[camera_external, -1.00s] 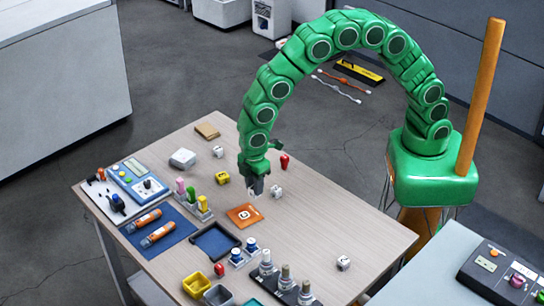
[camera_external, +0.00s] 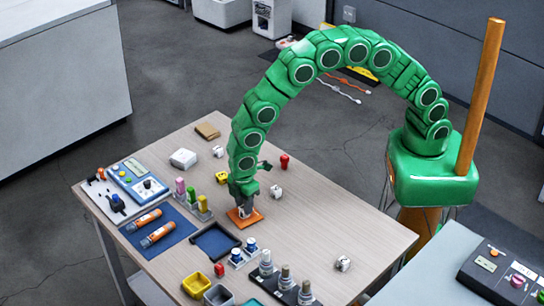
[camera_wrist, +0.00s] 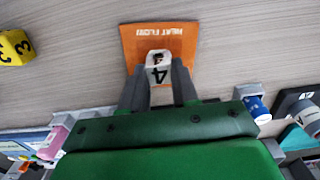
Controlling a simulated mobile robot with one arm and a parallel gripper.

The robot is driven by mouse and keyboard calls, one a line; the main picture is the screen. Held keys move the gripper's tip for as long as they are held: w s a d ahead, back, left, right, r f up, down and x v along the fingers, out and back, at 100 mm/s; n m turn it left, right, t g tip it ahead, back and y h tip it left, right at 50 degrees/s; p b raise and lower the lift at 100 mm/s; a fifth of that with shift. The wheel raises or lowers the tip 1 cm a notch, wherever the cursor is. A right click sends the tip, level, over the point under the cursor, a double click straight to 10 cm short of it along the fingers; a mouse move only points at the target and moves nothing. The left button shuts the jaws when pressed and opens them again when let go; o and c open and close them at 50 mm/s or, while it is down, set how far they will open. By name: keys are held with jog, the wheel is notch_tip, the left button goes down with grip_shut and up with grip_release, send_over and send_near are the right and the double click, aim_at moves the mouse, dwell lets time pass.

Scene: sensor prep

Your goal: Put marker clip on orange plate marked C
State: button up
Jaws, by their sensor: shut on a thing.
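The orange plate (camera_external: 252,221) lies flat on the wooden table and also shows in the wrist view (camera_wrist: 181,40). My gripper (camera_external: 242,210) is directly over it, pointing down. In the wrist view the gripper (camera_wrist: 157,84) is shut on a small white clip (camera_wrist: 158,60) marked with a black 4. The clip is over the lower middle of the plate, low down; I cannot tell whether it touches the plate. The plate's letter is hidden by the gripper and clip. Printed lettering shows at the plate's edge.
A blue tray (camera_external: 205,252), a holder with coloured pegs (camera_external: 203,214) and blue-capped vials (camera_external: 251,244) stand close to the plate. A yellow cube (camera_external: 222,177) and white cube (camera_external: 276,191) lie nearby. The table's right part is mostly clear.

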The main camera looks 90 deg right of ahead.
jog(key=shift+f, duration=0.15)
jog(key=o, duration=1)
notch_tip(320, 180, up, 12)
jog(key=s+d+r+m, duration=0.2)
jog(key=s+d+r, duration=0.6)
jog(key=r, duration=0.1)
jog(key=s+d+r+m, duration=0.1)
jog(key=s+d+r, duration=0.25)
jog(key=s, duration=0.35)
jog(key=s+d+r+m+g, duration=0.1)
jog(key=s+d+r+m, duration=0.2)
jog(key=s, duration=0.4)
jog(key=s+d+r, duration=0.3)
jog(key=s+d, duration=0.2)
jog(key=s, duration=0.2)
jog(key=s+d+m, duration=0.1)
jog(key=s, duration=0.4)
jog(key=s+d+m, duration=0.1)
jog(key=s, duration=0.4)
jog(key=s+d+m, duration=0.1)
jog(key=s, duration=0.4)
jog(key=shift+s+d+f+g, duration=0.15)
jog(key=shift+s+g, duration=0.1)
jog(key=shift+g, duration=0.15)
